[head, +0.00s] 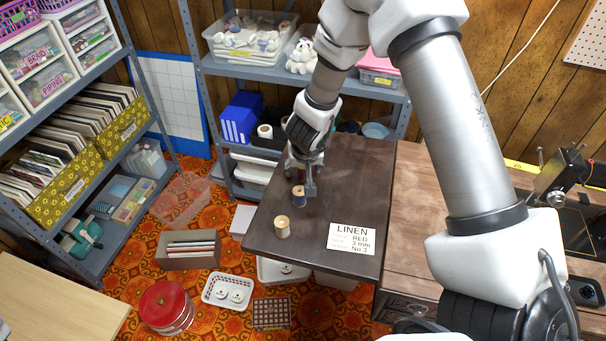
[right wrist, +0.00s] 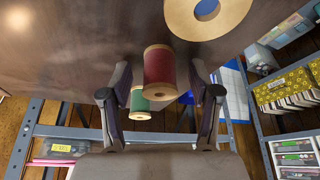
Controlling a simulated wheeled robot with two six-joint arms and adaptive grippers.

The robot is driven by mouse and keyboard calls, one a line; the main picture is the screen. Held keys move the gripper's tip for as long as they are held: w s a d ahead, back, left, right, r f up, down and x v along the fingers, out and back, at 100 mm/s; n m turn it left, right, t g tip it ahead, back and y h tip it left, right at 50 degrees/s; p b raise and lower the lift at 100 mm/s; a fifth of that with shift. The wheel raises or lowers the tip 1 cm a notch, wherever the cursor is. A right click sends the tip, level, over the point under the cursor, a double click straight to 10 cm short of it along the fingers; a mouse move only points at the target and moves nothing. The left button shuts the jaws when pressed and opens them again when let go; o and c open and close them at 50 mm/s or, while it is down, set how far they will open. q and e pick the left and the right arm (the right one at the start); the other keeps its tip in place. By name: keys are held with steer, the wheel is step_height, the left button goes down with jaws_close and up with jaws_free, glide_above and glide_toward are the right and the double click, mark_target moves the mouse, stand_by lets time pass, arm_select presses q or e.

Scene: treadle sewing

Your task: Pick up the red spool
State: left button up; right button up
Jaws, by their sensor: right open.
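The red spool (right wrist: 158,75) has pale wooden ends and shows in the right wrist view between the two fingers of my right gripper (right wrist: 160,82). The fingers are open, one on each side, with a gap visible beside the spool. In the head view my right gripper (head: 307,180) points down over the far part of the dark wooden leaf (head: 350,190) and hides the red spool. My left gripper is not in view.
A blue spool (head: 299,196) stands close in front of the gripper, and a cream spool (head: 282,227) stands nearer the front. A green spool (right wrist: 140,103) is beyond the red one. A white LINEN card (head: 351,238) lies to the right. The leaf's middle is clear.

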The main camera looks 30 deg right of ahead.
steer(key=shift+s+r, duration=0.1)
steer(key=c, duration=0.9)
steer(key=shift+r, duration=0.1)
